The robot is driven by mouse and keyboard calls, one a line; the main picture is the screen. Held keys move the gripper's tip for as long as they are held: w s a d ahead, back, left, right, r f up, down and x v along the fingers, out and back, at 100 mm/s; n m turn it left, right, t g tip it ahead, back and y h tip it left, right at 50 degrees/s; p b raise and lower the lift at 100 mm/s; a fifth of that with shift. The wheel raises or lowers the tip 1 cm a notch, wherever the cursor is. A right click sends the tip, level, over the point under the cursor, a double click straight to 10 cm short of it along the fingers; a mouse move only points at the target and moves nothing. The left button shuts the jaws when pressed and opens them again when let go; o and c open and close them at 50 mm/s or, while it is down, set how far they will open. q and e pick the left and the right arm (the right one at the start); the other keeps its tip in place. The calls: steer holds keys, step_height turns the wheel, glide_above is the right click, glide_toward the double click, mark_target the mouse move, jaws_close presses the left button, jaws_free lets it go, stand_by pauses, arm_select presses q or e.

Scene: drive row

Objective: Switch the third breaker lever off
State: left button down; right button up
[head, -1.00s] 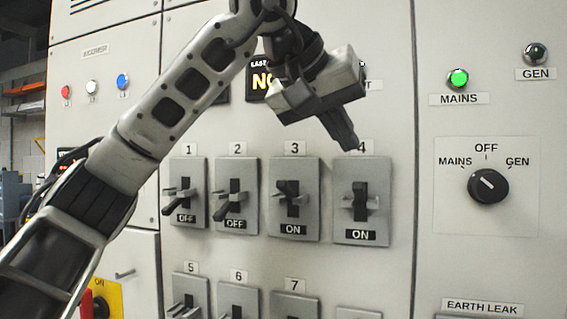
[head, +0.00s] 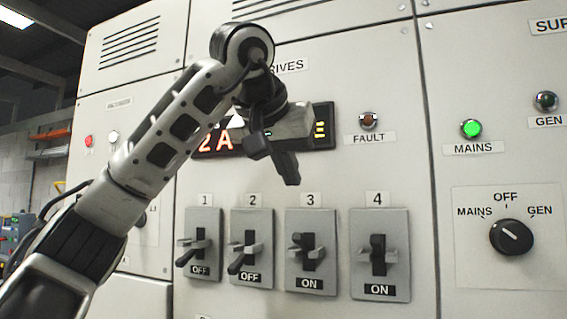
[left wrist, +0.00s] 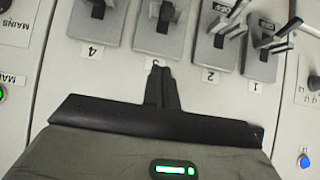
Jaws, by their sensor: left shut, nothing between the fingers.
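The third breaker lever (head: 305,245) is dark, sits on a grey plate numbered 3 and is up, with an ON label below it. In the left wrist view its plate (left wrist: 148,38) is just beyond my fingertips. My left gripper (head: 292,180) is shut and empty, with its fingers pointing down. In the head view its tips are a little above the number 3 label, apart from the lever. The gripper also shows in the left wrist view (left wrist: 158,72). My right gripper is not in view.
Levers 1 (head: 200,243) and 2 (head: 250,246), on the left, are down at OFF. Lever 4 (head: 378,252), on the right, is at ON. A lit display (head: 320,128) is partly behind my gripper. A rotary switch (head: 511,237) is at far right.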

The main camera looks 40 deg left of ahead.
mark_target(295, 233)
arm_select(q)
steer(key=x, duration=0.5)
steer(key=shift+w+a+f, duration=0.1)
steer(key=shift+a+f, duration=0.05)
steer(key=shift+f, duration=0.25)
steer(key=shift+s+f+b, duration=0.2)
steer(key=shift+s+f, duration=0.1)
steer(key=shift+f, duration=0.2)
steer(key=shift+s+f+b, duration=0.2)
steer(key=shift+s+f, duration=0.1)
steer(key=shift+f, duration=0.25)
steer(key=shift+s+d+f, duration=0.25)
steer(key=shift+s+f, duration=0.05)
steer(key=shift+f, duration=0.15)
